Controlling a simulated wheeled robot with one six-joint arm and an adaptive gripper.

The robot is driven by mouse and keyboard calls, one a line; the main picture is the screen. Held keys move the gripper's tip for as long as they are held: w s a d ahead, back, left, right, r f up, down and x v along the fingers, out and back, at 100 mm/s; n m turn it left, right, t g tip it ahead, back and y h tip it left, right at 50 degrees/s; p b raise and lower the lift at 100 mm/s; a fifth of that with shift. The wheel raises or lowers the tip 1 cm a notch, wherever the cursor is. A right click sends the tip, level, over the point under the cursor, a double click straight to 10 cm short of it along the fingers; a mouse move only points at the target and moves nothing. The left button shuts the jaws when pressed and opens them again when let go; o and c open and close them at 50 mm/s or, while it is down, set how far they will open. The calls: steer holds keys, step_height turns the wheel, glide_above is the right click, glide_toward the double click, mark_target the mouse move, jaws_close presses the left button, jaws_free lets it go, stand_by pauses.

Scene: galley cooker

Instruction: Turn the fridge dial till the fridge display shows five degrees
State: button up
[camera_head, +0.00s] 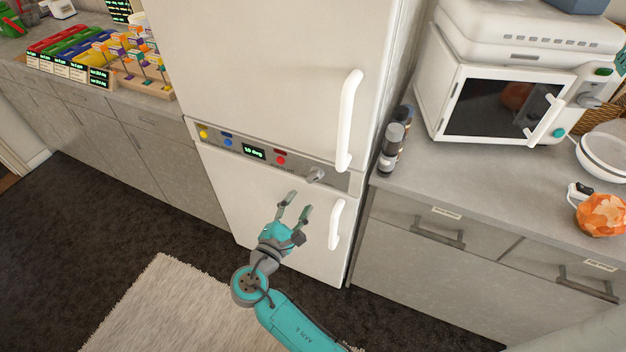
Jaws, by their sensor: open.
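The white fridge (265,55) stands in the middle of the head view, with two white door handles on its right side. A grey control strip crosses it between the two doors. On the strip, the fridge display (254,152) shows green text that seems to read "10 deg". The fridge dial (315,175) is a grey knob with a protruding grip at the strip's right part, left of the upper handle's lower end. My gripper (294,205) is open and empty, in front of the lower door, below and left of the dial and apart from it.
Coloured buttons sit on the strip around the display. The lower door handle (336,223) is close to the right of my gripper. A pale rug (165,305) lies on the floor.

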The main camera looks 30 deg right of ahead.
mark_target(313, 180)
steer(key=x, duration=0.9)
steer(key=shift+w+d, duration=0.1)
steer(key=shift+d, duration=0.1)
jaws_close()
